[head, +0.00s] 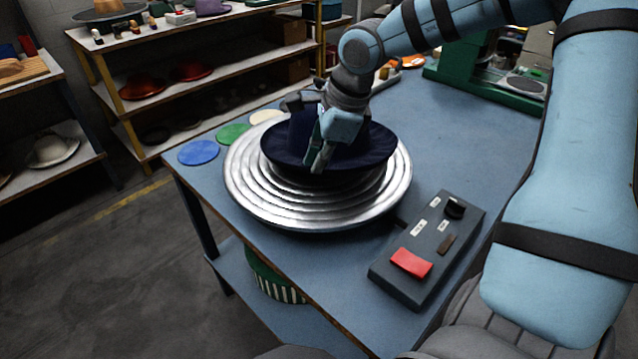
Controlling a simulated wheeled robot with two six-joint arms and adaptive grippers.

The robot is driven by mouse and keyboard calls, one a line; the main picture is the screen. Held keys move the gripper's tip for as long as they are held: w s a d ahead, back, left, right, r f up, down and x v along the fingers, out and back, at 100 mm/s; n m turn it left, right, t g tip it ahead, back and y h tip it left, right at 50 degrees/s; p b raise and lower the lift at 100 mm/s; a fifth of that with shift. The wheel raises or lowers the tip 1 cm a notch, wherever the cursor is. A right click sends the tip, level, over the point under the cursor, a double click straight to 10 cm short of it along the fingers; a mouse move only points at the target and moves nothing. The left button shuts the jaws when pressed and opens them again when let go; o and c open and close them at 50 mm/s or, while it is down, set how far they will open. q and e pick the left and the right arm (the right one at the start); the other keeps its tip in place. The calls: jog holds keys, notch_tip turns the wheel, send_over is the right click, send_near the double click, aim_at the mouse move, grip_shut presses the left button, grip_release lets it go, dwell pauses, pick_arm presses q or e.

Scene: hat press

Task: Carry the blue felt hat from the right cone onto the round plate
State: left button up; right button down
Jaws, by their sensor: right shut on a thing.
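The dark blue felt hat (365,150) is over the round silver plate (250,187), which has stepped concentric rings. The hat's brim looks level and sits roughly over the middle of the plate. I cannot tell whether the hat touches the plate or hangs just above it. The gripper hides part of the crown. The right cone is not visible. My left gripper is not in view.
A control box (427,250) with a red button stands right of the plate on the blue table (440,140). Blue (198,152), green (232,134) and cream (265,116) discs lie behind the plate at left. A green machine (490,90) stands at the back right. Shelves with hats stand behind.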

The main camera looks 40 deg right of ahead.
jog(key=b, duration=0.2)
send_over(312, 199)
jog(key=s, duration=0.2)
jog(key=f, duration=0.5)
jog(key=shift+w+d+f, duration=0.1)
jog(key=shift+d+f, duration=0.1)
jog(key=shift+f, duration=0.1)
jog(key=shift+w+p, duration=0.1)
jog(key=shift+p, duration=0.2)
jog(key=c, duration=1.8)
grip_release()
jog(key=shift+o, duration=0.2)
jog(key=shift+d+r, duration=0.1)
jog(key=shift+r, duration=0.05)
jog(key=p+v, duration=0.3)
jog(key=v, duration=0.8)
jog(key=shift+r, duration=0.4)
